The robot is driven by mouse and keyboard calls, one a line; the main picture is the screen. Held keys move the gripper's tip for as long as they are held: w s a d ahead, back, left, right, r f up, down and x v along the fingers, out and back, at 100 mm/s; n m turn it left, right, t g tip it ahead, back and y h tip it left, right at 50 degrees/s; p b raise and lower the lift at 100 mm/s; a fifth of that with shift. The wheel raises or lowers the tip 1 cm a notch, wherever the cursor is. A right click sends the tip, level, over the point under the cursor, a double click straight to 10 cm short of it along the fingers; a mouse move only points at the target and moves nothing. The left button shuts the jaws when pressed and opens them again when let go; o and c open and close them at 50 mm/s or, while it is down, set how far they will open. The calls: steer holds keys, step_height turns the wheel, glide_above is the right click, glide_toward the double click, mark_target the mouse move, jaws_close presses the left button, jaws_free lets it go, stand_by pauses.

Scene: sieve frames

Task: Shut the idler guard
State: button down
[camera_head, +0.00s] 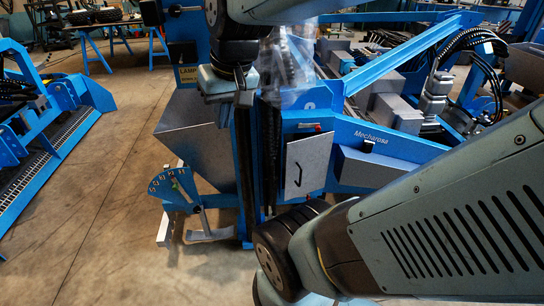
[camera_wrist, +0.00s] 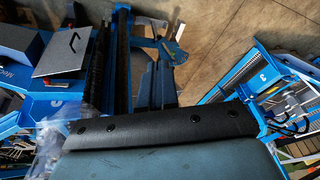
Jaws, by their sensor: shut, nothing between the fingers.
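A flat grey panel with a black handle (camera_head: 308,165), which I take for the idler guard, sits on the front of the blue machine, right of a dark upright column. It also shows at the upper left of the wrist view (camera_wrist: 62,52). Its lower edge seems to stand off the frame, but I cannot tell how far it is open. My gripper (camera_head: 228,92) hangs above and left of the panel, over the grey hopper. It is shut, empty and apart from the panel. My wrist body fills the bottom of the wrist view; the fingertips are hard to make out.
The grey hopper (camera_head: 190,125) and a blue dial with a lever (camera_head: 176,190) stand left of the panel. A translucent, blurred cover (camera_head: 287,68) is above it. Another blue machine (camera_head: 65,120) stands at the left. Floor between is clear. My arm crosses the lower right.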

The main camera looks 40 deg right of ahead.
mark_target(290, 162)
steer(key=w+d+f+m+t+y, duration=0.2)
steer(key=w+d+f+m+y, duration=0.4)
steer(key=f+m, duration=0.3)
steer(key=w+d+f+m+t+y, duration=0.2)
steer(key=w+d+f+m+y, duration=0.45)
steer(key=f, duration=0.45)
steer(key=s+d+f+m+t+h, duration=0.5)
steer(key=d+f+m+h, duration=0.45)
steer(key=f+m, duration=0.2)
steer(key=s+d+f+m+t+h, duration=0.45)
steer(key=d+f+m+h, duration=0.35)
steer(key=d+f+m, duration=0.35)
steer(key=shift+n, duration=0.45)
steer(key=x, duration=1.3)
steer(key=shift+w+a+f, duration=0.2)
steer(key=shift+w+f, duration=0.1)
steer(key=shift+w, duration=0.15)
